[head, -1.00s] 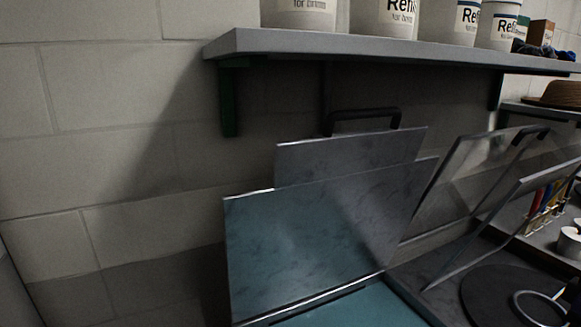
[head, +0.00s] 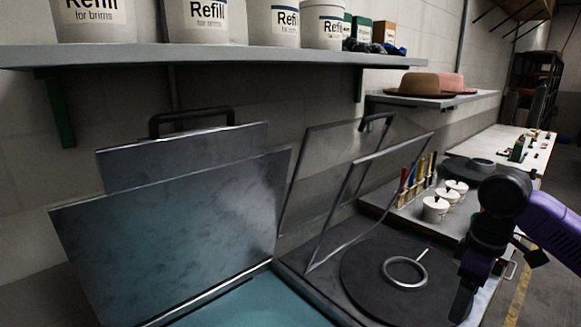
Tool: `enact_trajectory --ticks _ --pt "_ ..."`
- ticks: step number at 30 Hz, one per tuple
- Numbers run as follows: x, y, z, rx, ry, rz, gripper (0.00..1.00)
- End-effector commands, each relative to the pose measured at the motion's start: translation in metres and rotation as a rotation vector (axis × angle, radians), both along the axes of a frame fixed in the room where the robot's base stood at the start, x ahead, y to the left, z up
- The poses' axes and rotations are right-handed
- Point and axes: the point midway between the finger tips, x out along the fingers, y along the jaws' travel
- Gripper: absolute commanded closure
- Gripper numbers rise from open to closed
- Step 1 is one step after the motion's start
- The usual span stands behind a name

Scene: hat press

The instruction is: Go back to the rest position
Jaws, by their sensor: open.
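My gripper (head: 463,302) is at the lower right of the head view, at the end of my dark and purple arm. It is dark, points downward and holds nothing that I can see. It hangs to the right of the round dark plate (head: 365,285), apart from the metal ring with a handle (head: 405,272) that lies on that plate. Its fingers are partly hidden from this angle.
The open press lids (head: 185,215) and the tilted frame (head: 345,200) stand up at left and middle. A shelf (head: 200,57) with refill buckets (head: 205,20) hangs above. White lidded pots (head: 435,209) stand near my arm. Floor is free at the right.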

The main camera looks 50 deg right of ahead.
Motion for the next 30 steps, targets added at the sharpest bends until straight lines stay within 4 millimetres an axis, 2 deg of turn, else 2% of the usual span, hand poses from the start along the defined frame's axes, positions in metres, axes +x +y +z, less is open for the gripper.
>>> enact_trajectory --ticks 10,17,20,24,27,30 --pt "0.063 0.022 -0.005 0.011 -0.157 0.052 0.16" --pt "0.132 0.053 -0.004 0.032 -0.343 0.093 0.16" --pt "0.172 0.077 0.0 0.055 -0.46 0.113 0.16" --pt "0.244 0.129 0.014 0.121 -0.692 0.128 0.16" --pt "0.286 0.168 0.028 0.177 -0.854 0.113 0.16" --pt "0.317 0.205 0.041 0.237 -0.999 0.079 0.16"
